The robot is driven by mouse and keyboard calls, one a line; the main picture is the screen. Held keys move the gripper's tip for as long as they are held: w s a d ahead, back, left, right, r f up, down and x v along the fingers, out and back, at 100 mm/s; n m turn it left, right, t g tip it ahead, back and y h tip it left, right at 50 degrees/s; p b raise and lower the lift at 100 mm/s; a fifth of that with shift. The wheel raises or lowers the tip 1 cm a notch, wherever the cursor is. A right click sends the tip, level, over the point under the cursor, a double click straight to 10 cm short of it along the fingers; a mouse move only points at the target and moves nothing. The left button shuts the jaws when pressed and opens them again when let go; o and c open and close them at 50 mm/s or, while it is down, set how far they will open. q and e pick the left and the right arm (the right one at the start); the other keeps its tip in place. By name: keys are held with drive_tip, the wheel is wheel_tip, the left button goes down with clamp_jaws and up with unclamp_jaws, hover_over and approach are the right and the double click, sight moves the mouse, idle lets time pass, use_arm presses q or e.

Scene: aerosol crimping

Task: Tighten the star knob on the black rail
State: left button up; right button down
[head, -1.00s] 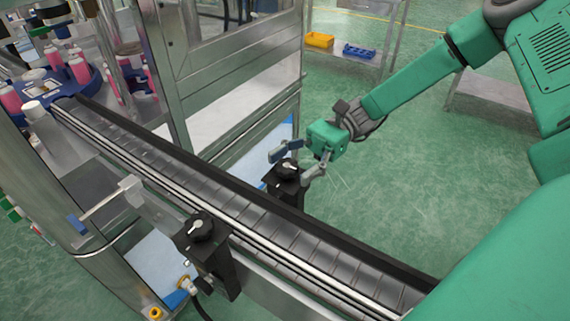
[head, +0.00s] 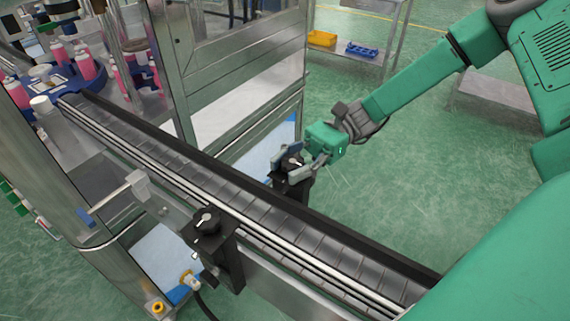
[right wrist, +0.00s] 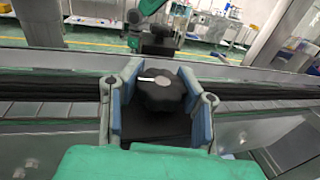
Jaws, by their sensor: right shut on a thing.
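The black star knob with a white pointer mark (head: 293,161) sits on a black bracket on the far side of the conveyor, beside the black rail (head: 362,243). My right gripper (head: 290,166) is shut on this knob. In the right wrist view the knob (right wrist: 161,92) stands between the blue-grey fingers of the gripper (right wrist: 159,76), one on each side. The fingers partly hide the knob in the head view. My left gripper is in neither view.
A second black knob (head: 207,221) sits on a near-side bracket. The conveyor (head: 258,207) runs diagonally between the brackets. A metal-framed cabinet (head: 240,75) stands behind, left of my right gripper. Pink bottles (head: 87,66) stand at the upper left. Open green floor lies right of the gripper.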

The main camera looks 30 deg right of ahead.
drive_tip(key=c, duration=2.3)
unclamp_jaws()
drive_tip(key=m+t, duration=0.1)
drive_tip(key=m+t+p, duration=0.1)
drive_tip(key=t, duration=0.2)
drive_tip(key=shift+w+d+r+m, duration=0.1)
drive_tip(key=shift+w+d+m, duration=0.1)
drive_tip(key=shift+d+m, duration=0.15)
drive_tip(key=m+t, duration=0.2)
drive_tip(key=t, duration=0.1)
drive_tip(key=shift+d+f+m+t+h, duration=0.1)
drive_tip(key=shift+f+m+t+h, duration=0.15)
drive_tip(key=shift+t, duration=0.35)
drive_tip(key=shift+m+t+h, duration=0.15)
drive_tip(key=shift+m+t, duration=0.15)
drive_tip(key=shift+t, duration=0.3)
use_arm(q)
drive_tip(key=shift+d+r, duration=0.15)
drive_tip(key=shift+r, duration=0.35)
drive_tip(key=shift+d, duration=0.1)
use_arm(e)
drive_tip(key=shift+f, duration=0.15)
drive_tip(key=o, duration=1.3)
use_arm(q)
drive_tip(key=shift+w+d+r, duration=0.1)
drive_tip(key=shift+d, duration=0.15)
use_arm(e)
drive_tip(key=shift+d, duration=0.15)
